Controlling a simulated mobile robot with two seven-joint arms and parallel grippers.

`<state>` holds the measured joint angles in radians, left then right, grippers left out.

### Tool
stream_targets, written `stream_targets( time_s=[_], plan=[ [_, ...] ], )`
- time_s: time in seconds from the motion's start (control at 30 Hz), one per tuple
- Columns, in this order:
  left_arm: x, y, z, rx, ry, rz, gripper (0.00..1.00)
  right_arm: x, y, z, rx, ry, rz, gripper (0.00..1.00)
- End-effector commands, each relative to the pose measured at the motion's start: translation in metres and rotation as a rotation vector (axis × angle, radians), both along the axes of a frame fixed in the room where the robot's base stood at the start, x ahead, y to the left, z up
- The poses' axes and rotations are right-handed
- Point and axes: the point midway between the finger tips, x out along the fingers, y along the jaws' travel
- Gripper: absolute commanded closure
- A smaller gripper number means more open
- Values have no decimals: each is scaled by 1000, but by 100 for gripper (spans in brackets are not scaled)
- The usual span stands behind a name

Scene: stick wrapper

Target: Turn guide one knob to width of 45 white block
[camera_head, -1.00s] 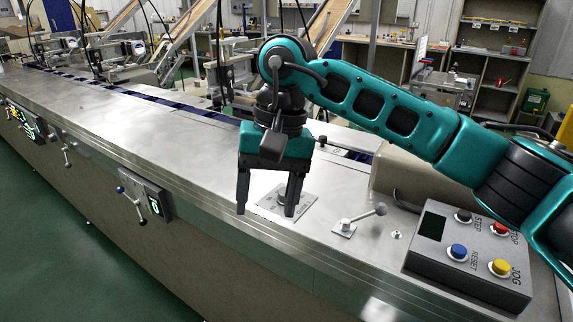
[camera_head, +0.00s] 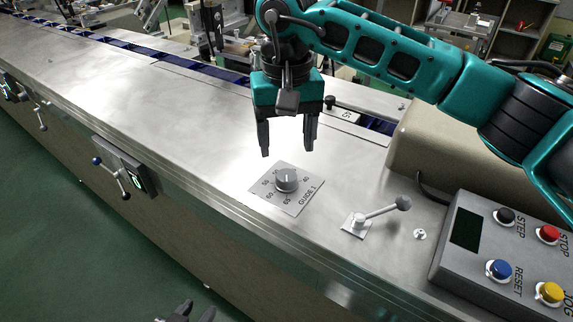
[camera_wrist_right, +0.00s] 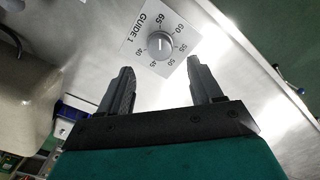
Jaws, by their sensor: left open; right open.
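The guide one knob (camera_head: 286,179) is a grey dial on a square plate marked GUIDE 1, with numbers around it. It also shows in the right wrist view (camera_wrist_right: 160,44), where its pale line runs roughly up and down; I cannot tell which end is the pointer. A white block (camera_head: 345,116) with a partly readable number lies at the conveyor edge behind my right gripper. My right gripper (camera_head: 288,152) is open and empty, above and behind the knob, apart from it. My left gripper (camera_head: 190,312) is open at the bottom edge, mostly out of view, beside the machine.
A lever with a ball end (camera_head: 382,213) stands right of the knob plate. A control box (camera_head: 490,262) with coloured buttons is at the lower right. A beige housing (camera_head: 440,150) stands behind them. The steel top left of the knob is clear.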

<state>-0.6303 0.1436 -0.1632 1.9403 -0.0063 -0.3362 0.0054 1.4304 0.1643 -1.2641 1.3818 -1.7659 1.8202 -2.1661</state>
Motion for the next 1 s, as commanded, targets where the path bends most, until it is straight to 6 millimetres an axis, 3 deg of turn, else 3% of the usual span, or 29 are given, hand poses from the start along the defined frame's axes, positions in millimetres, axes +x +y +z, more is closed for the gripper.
stream_targets(
  time_s=[0.2, 0.4, 0.77, 1.0],
  plan=[
    [0, 0, 4, 0, 2, 0, 57, -1, 0, -43, 0, 5, 1, 35],
    [0, 0, 5, 0, 1, 0, 57, 0, 0, -65, 1, 1, 0, 35],
    [4, 0, 8, 0, -8, 0, 57, 0, 0, -70, 1, 0, 0, 35],
    [5, 0, 9, 0, -12, 0, 57, 0, 0, -70, 1, 0, 0, 57]
  ],
)
